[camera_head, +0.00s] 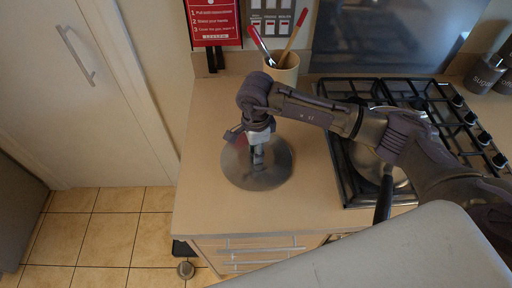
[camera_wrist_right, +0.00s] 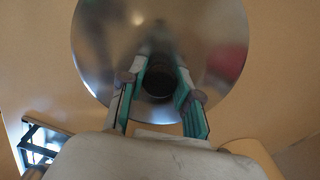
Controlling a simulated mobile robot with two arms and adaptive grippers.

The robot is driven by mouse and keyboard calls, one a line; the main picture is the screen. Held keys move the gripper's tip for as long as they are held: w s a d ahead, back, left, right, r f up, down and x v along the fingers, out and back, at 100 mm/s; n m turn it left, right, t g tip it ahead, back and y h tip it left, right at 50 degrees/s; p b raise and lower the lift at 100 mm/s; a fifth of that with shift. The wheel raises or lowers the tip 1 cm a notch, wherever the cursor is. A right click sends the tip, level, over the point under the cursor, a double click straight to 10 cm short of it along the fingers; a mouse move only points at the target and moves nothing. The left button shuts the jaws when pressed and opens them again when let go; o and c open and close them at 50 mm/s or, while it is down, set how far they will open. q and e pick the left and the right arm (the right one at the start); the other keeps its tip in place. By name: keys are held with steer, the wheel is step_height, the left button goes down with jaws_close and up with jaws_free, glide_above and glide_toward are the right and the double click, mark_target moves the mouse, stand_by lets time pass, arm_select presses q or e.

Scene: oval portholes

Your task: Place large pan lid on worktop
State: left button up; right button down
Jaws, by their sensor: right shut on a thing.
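The large pan lid (camera_head: 277,172) is a round, shiny metal disc over the left part of the beige worktop (camera_head: 218,210). I cannot tell whether it touches the worktop or is slightly above it. My right gripper (camera_head: 259,160) reaches down over its middle. In the right wrist view the lid (camera_wrist_right: 105,60) fills the upper middle, with its dark round knob (camera_wrist_right: 158,82) between the two green-padded fingers of my right gripper (camera_wrist_right: 160,90). The gripper is shut on the knob. My left gripper is not in view.
The black gas hob (camera_head: 345,185) with a pan (camera_head: 365,170) is to the right, partly behind my arm. A utensil pot (camera_head: 283,70) stands at the back. Bare worktop lies in front of the lid, up to the front edge above the drawers (camera_head: 262,245).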

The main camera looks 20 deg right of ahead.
steer(key=shift+f, duration=0.1)
steer(key=c, duration=0.8)
jaws_free()
steer(key=shift+r, duration=0.55)
step_height(320, 180, up, 11)
steer(key=b, duration=0.4)
steer(key=shift+r, duration=0.1)
